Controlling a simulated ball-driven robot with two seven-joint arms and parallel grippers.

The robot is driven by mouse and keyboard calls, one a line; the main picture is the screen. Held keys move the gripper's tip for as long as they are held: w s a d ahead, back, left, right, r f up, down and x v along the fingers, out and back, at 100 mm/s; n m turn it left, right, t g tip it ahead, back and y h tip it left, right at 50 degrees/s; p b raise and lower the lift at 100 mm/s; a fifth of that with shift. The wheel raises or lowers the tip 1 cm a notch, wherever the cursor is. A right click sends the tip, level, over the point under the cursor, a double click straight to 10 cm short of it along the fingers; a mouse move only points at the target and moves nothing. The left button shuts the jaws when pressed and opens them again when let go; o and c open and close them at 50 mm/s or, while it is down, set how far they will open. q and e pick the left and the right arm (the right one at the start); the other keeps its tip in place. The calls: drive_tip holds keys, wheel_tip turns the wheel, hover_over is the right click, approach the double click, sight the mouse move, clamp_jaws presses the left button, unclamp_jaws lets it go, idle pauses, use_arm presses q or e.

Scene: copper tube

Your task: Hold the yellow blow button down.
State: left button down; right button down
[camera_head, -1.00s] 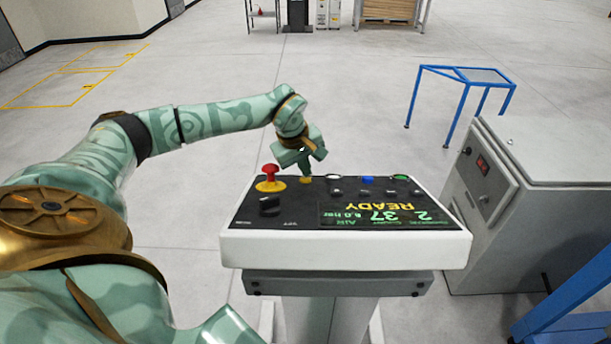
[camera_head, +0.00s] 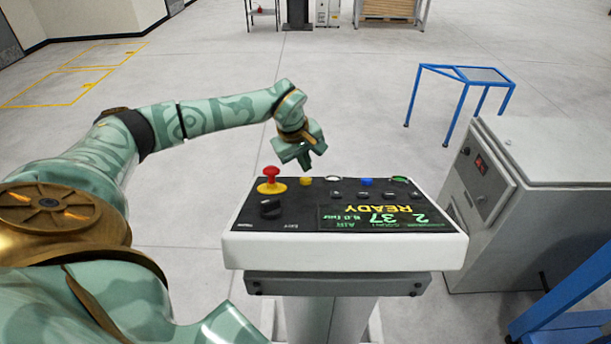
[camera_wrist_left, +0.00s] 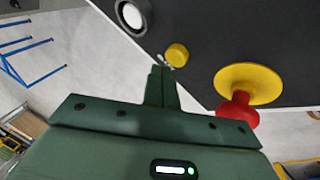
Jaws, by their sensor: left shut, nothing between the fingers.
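The yellow blow button (camera_head: 306,181) is a small round knob near the far edge of the black control panel (camera_head: 290,200). In the left wrist view the yellow button (camera_wrist_left: 177,55) lies just beyond my fingertips. My left gripper (camera_head: 308,167) is shut and empty. Its fingertips are above and just behind the button, apart from it; they also show in the left wrist view (camera_wrist_left: 161,69). A red mushroom knob on a yellow disc (camera_head: 271,180) stands to the left of the button. My right gripper is not in view.
A white button (camera_head: 333,178), a blue button (camera_head: 367,181) and a green button (camera_head: 400,178) line the far edge. The panel's display (camera_head: 380,215) reads READY. A grey cabinet (camera_head: 545,215) and a blue stand (camera_head: 463,75) are to the right. Floor behind the panel is clear.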

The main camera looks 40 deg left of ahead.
use_arm(q)
drive_tip(key=shift+w+a+r+p, duration=0.2)
drive_tip(key=shift+w+r+p, duration=0.05)
drive_tip(key=shift+r+p, duration=0.5)
drive_tip(key=shift+w+a+r+p, duration=0.3)
drive_tip(key=shift+r+p, duration=0.35)
drive_tip(key=shift+r, duration=0.15)
drive_tip(key=shift+w+a+r+p, duration=0.15)
drive_tip(key=shift+w+r+p, duration=0.1)
drive_tip(key=shift+r+p, duration=0.5)
